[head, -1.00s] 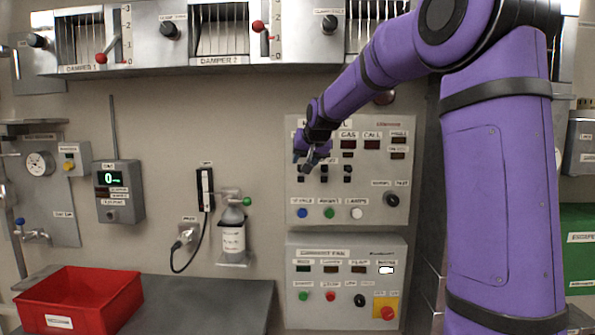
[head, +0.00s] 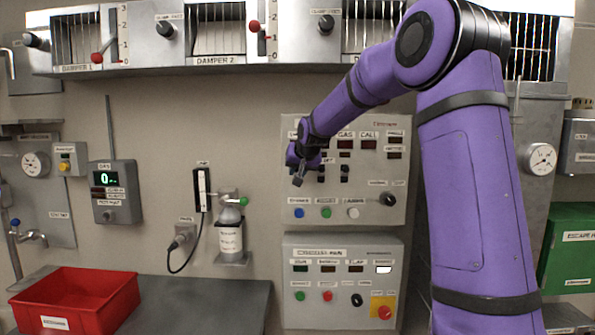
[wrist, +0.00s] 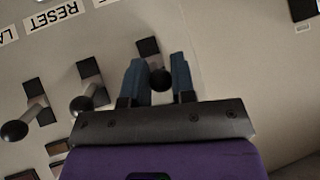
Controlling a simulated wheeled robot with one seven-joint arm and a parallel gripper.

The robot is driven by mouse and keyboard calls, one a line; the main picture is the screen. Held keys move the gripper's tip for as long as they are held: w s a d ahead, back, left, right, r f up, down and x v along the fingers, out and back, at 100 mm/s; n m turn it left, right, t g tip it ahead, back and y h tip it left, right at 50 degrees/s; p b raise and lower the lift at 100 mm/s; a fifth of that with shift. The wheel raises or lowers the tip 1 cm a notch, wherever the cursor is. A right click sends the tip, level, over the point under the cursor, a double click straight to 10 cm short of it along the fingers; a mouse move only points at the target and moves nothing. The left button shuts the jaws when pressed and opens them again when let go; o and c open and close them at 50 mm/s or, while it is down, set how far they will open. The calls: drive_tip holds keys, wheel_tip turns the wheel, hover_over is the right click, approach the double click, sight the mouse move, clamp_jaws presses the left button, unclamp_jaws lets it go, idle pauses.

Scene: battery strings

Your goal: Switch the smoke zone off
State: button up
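The grey alarm panel (head: 365,212) is on the wall in the head view, with GAS and CALL labels above red windows. Below them are small black lever switches. My arm covers the leftmost column, so its label is hidden. My gripper (head: 299,178) is at that left column. In the wrist view, which shows the panel upside down, my gripper (wrist: 159,68) is open. Its two blue-grey fingers stand on either side of a ball-tipped lever (wrist: 160,79). A second lever (wrist: 88,98) and a third lever (wrist: 25,121) stand to the left, clear of the fingers.
A row of blue, green and white buttons (head: 326,212) lies below the levers, with a black rotary knob (head: 387,199) to the right. The exhaust fan panel (head: 343,285) is underneath. A red bin (head: 78,300) sits on the bench at left.

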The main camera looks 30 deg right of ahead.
drive_tip(key=shift+s+a+f+t, duration=0.1)
drive_tip(key=shift+a+f+t, duration=0.1)
drive_tip(key=shift+t, duration=0.2)
drive_tip(key=shift+a+f+n+t+h, duration=0.15)
drive_tip(key=shift+f+t+h, duration=0.2)
drive_tip(key=shift+t, duration=0.25)
drive_tip(key=shift+f+n+t+h, duration=0.15)
drive_tip(key=shift+f+t+h, duration=0.15)
drive_tip(key=shift+t, duration=0.3)
drive_tip(key=shift+f+n+t+h, duration=0.2)
drive_tip(key=shift+f+t+h, duration=0.25)
drive_tip(key=shift+t, duration=0.35)
drive_tip(key=shift+f+n+t+h, duration=0.2)
drive_tip(key=shift+f+t+h, duration=0.2)
drive_tip(key=shift+t, duration=0.4)
drive_tip(key=shift+d+f+n+t+h, duration=0.3)
drive_tip(key=shift+f+t+h, duration=0.15)
drive_tip(key=shift+t, duration=0.65)
clamp_jaws()
unclamp_jaws()
drive_tip(key=o, duration=0.9)
drive_tip(key=v, duration=1)
drive_tip(key=shift+s+a+f, duration=0.1)
drive_tip(key=shift+s+f, duration=0.1)
drive_tip(key=shift+s, duration=0.05)
